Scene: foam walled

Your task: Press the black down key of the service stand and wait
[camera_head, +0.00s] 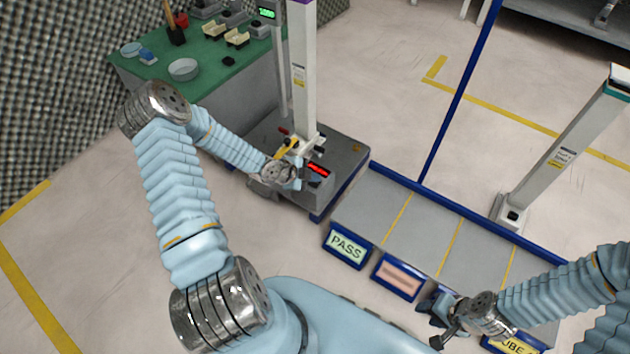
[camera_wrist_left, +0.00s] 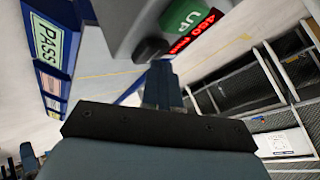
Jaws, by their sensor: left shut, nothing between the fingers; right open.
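The service stand (camera_head: 345,158) is a grey base with a tall pale column (camera_head: 303,70) and a red-lit display (camera_head: 318,169). In the left wrist view the display (camera_wrist_left: 200,30) reads about 460 mm, next to a green UP key (camera_wrist_left: 182,16). The black down key (camera_wrist_left: 150,49) sits below the green key. My left gripper (camera_head: 294,174) is shut and empty at the stand. In the left wrist view its fingertips (camera_wrist_left: 160,66) are right at the black key; I cannot tell whether they touch it. My right gripper (camera_head: 433,320) is open, low over the labelled bays.
Bays with a PASS sign (camera_head: 346,246) and a reddish sign (camera_head: 398,278) adjoin the stand on the right. A green bench (camera_head: 210,60) with bowls and parts stands behind left. A blue post (camera_head: 460,95) and a pale column (camera_head: 565,150) rise at right.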

